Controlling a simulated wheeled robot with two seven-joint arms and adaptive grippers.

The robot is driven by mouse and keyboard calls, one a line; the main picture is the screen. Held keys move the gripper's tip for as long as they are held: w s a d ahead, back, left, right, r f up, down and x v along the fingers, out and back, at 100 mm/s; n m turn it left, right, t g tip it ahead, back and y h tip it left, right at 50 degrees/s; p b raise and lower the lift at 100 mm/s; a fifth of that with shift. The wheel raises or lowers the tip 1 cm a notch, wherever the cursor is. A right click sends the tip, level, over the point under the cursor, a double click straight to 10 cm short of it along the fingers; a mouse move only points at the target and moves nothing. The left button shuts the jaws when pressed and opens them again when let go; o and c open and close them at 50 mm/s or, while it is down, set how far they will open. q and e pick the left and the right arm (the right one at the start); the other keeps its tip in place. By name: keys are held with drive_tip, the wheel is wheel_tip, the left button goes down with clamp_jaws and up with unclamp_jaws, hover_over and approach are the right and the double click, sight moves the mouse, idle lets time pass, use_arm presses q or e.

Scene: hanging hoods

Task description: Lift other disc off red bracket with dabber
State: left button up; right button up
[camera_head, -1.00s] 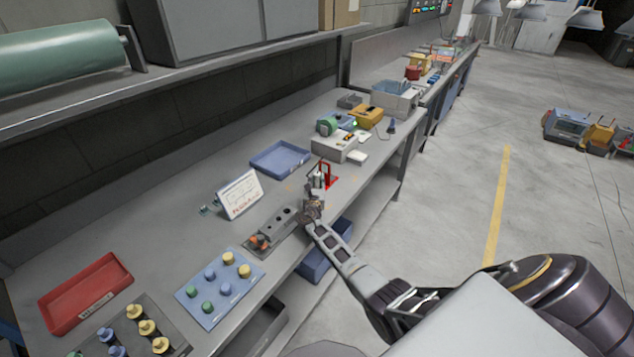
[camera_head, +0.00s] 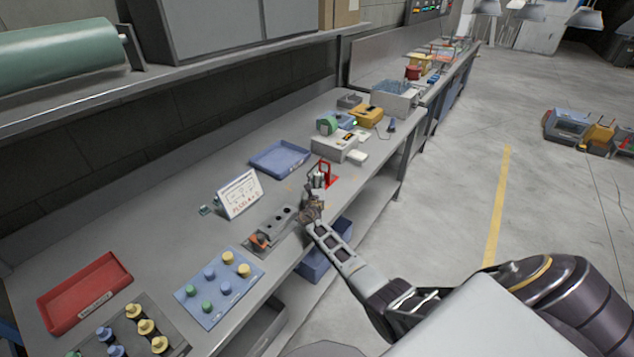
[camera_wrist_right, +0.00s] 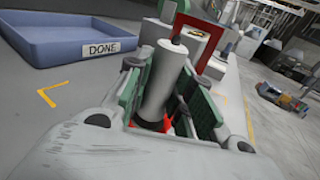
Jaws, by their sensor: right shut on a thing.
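The red bracket (camera_head: 327,172) stands upright near the front edge of the bench. Its red frame also shows behind the dabber in the right wrist view (camera_wrist_right: 213,38). My right gripper (camera_head: 311,206) is low over the bench beside the bracket. In the right wrist view its green-padded fingers (camera_wrist_right: 163,98) are closed around a pale cylinder with a thin dark tip, which I take for the dabber (camera_wrist_right: 164,75). The dabber stands nearly upright, slightly tilted. Red shows just under its lower end. I cannot make out a disc. My left gripper is not in view.
A blue tray marked DONE (camera_wrist_right: 60,62) lies behind the bracket. A white sign (camera_head: 240,194) and a grey holder plate (camera_head: 283,214) are to the left. A blue board with coloured knobs (camera_head: 205,312) and a red tray (camera_head: 112,273) lie further left. A grey box (camera_head: 330,150) stands beyond the bracket.

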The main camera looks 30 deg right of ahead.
sight(317, 173)
drive_tip(key=shift+r+p, duration=3.2)
drive_tip(key=shift+r, duration=0.3)
drive_tip(key=shift+f, duration=0.1)
